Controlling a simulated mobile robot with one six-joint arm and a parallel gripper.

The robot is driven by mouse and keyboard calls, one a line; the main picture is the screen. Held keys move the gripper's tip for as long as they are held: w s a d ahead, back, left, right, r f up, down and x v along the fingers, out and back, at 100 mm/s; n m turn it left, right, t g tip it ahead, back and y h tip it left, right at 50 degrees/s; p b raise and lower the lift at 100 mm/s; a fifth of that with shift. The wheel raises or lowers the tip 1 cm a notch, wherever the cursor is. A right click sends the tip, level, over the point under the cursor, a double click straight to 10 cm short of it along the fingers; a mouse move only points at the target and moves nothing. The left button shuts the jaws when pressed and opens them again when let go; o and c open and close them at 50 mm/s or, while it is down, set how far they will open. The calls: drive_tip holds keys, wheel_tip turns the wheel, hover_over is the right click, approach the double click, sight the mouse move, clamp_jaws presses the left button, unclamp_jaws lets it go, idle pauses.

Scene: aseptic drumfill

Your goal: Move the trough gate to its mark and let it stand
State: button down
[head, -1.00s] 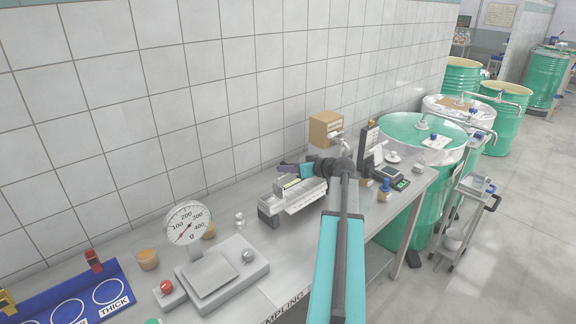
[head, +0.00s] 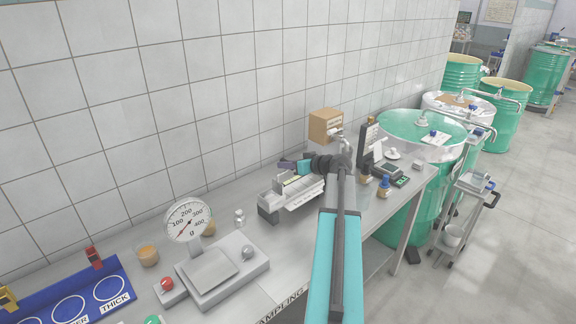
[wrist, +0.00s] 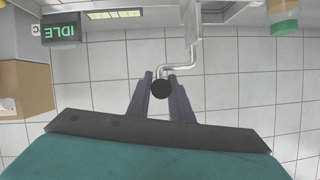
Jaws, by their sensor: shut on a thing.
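The grey metal trough (head: 295,198) stands on the bench along the tiled wall, with a yellowish strip showing near its top. My gripper (head: 284,165) is over the trough's far side, its dark fingers pointing left. In the wrist view my gripper (wrist: 159,76) is shut on a round black knob (wrist: 161,90), which sits between the fingers. A bent silver rod (wrist: 190,58) runs from beside the knob up to a grey part. I take the knob and rod as the trough gate's handle. The gate plate is not clearly made out, and its mark cannot be told.
A dial scale (head: 208,270) stands left of the trough, with a small clear bottle (head: 239,217) between. A cardboard box (head: 326,125) is behind my arm. Blue-capped bottles (head: 384,188) and a dark device (head: 388,171) stand to the right. A green IDLE display (wrist: 61,32) shows at upper left.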

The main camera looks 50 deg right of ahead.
drive_tip(key=shift+f+b, duration=1.6)
drive_tip(key=shift+b, duration=0.55)
drive_tip(key=c, duration=1.6)
unclamp_jaws()
drive_tip(key=shift+s, duration=0.1)
drive_tip(key=b+v, duration=0.4)
drive_tip(key=v, duration=0.9)
drive_tip(key=shift+s+r, duration=0.2)
drive_tip(key=shift+s, duration=0.1)
